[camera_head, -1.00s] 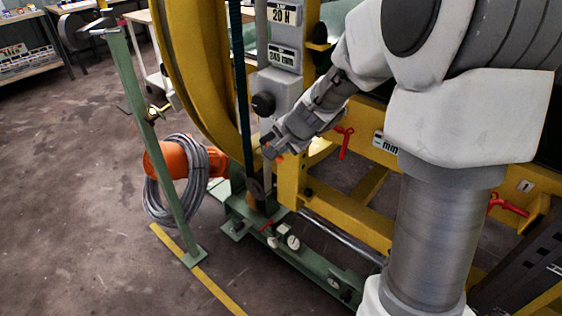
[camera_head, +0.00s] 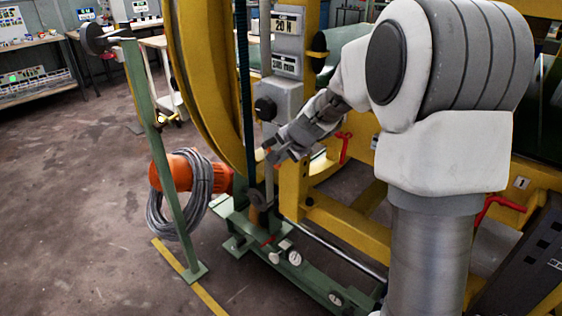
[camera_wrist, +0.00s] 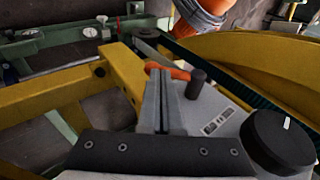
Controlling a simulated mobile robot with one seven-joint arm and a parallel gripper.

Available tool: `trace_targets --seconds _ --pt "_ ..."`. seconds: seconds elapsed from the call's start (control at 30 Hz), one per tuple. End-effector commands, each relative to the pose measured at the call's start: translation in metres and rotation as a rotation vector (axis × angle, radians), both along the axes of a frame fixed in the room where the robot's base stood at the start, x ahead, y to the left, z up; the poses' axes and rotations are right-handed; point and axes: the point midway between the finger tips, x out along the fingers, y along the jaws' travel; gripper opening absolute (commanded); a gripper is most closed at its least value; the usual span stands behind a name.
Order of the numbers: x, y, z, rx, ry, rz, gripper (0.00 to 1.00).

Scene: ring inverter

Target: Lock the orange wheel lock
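The orange wheel lock (camera_wrist: 178,73) shows in the wrist view as a small curved orange piece at the tips of my gripper (camera_wrist: 161,72), beside a black round peg (camera_wrist: 195,83). The fingers lie close together and look shut. They partly cover the orange piece, and I cannot tell whether they touch it. In the head view my gripper (camera_head: 270,154) is at the grey box on the yellow machine, below the black knob (camera_head: 265,108). Only a speck of orange (camera_head: 261,154) shows at its tips there.
The large yellow wheel (camera_head: 190,80) stands just left of my gripper. An orange drum with grey cable (camera_head: 178,195) and a green post (camera_head: 160,150) are farther left. Yellow beams (camera_head: 345,220) and red handles (camera_head: 497,208) lie to the right. The floor at left is clear.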

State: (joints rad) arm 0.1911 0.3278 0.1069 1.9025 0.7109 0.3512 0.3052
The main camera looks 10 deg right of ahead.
Motion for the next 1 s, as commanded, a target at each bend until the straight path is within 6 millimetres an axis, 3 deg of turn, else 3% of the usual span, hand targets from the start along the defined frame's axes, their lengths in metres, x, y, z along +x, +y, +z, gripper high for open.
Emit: trace_targets --seconds 1.0 --pt "0.026 0.011 -0.034 -0.001 0.0 0.001 0.0"
